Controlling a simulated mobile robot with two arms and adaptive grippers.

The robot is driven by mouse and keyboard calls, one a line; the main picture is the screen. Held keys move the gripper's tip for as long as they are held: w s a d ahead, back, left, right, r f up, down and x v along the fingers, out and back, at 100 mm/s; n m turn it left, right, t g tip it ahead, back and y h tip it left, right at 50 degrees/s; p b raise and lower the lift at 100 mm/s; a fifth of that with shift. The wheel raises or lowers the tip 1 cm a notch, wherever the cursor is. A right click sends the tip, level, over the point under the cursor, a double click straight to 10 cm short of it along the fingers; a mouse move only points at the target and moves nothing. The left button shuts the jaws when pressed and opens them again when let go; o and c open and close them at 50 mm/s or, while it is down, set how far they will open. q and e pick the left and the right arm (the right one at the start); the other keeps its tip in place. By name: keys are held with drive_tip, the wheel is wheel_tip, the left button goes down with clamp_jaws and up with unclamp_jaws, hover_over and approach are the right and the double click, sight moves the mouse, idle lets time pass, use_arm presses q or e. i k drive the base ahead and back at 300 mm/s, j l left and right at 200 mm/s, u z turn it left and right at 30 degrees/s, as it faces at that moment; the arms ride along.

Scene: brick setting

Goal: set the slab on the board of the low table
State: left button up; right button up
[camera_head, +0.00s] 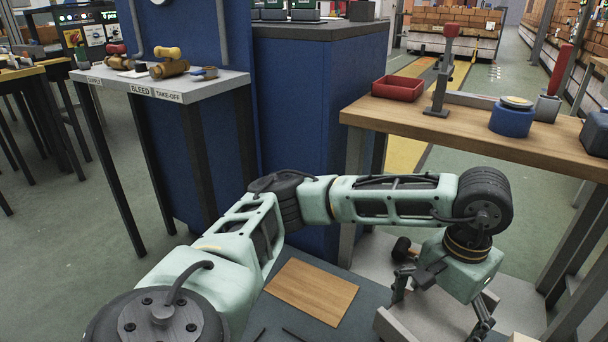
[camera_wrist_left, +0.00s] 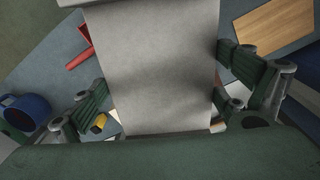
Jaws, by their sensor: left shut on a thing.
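The slab (camera_wrist_left: 158,62) is a light grey flat block between the fingers of my left gripper (camera_wrist_left: 160,100) in the left wrist view. The fingers are shut on its two sides. In the head view my left gripper (camera_head: 442,303) points down at the lower right, and part of the slab (camera_head: 388,326) shows beside it. The board (camera_head: 312,291) is a bare brown wooden rectangle on the dark grey low table (camera_head: 262,318), left of the gripper. The board also shows in the wrist view (camera_wrist_left: 275,27), at upper right, apart from the slab. My right gripper is out of view.
A wooden workbench (camera_head: 455,117) at right carries a red tray (camera_head: 398,88), a blue round container (camera_head: 512,118) and upright tools. A grey-topped stand (camera_head: 215,84) with brass fittings is at left. A blue cabinet (camera_head: 305,130) stands behind my arm.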

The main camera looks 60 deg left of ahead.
sight(304, 284)
drive_tip(key=k+j, duration=0.1)
drive_tip(key=j, duration=0.3)
drive_tip(key=k+j, duration=0.1)
drive_tip(key=j, duration=0.3)
drive_tip(key=k+j, duration=0.15)
drive_tip(key=j, duration=0.25)
drive_tip(key=k+j, duration=0.1)
drive_tip(key=j, duration=0.35)
drive_tip(key=z, duration=0.05)
